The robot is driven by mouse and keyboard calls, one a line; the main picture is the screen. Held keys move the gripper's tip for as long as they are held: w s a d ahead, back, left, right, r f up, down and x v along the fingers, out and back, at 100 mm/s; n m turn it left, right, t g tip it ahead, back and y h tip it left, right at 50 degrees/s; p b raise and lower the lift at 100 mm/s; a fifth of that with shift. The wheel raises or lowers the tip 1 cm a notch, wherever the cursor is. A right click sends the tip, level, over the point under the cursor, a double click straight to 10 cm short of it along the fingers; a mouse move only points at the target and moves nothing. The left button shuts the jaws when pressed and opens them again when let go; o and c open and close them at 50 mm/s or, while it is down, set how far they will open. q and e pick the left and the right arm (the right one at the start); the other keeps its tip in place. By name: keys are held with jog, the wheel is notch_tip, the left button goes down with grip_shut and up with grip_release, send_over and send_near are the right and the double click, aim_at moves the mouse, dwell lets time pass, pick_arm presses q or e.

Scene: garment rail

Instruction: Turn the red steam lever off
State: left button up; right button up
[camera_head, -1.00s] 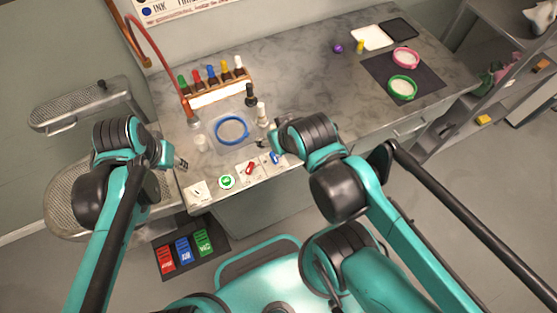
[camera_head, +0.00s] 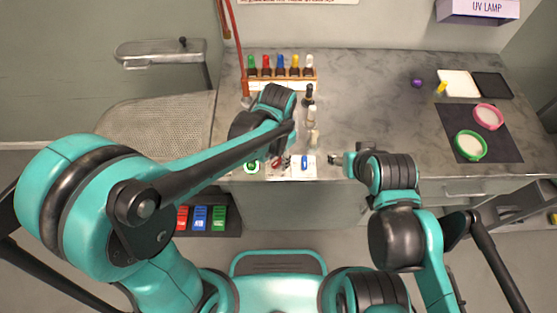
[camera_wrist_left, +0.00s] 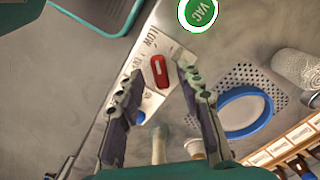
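The red lever (camera_wrist_left: 159,71) sits on a pale plate with small black lettering (camera_wrist_left: 150,45), in the left wrist view. I cannot tell how far above the lever the fingertips are. My right gripper (camera_head: 336,159) is near the counter's front edge, right of the blue lever (camera_head: 304,162); its fingers are too small to read.
A green VAC button (camera_wrist_left: 198,11) is beside the red lever. A blue ring (camera_wrist_left: 246,112) lies on a perforated plate nearby. A rack of coloured bottles (camera_head: 283,85) stands behind my left arm. Red, blue and green pedals (camera_head: 200,218) are on the floor.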

pick_arm(q)
jog(key=shift+f, duration=0.25)
grip_shut()
jog(key=shift+n, duration=0.3)
jog(key=n, duration=0.8)
jog(key=shift+p, duration=0.35)
jog(key=shift+n, duration=0.3)
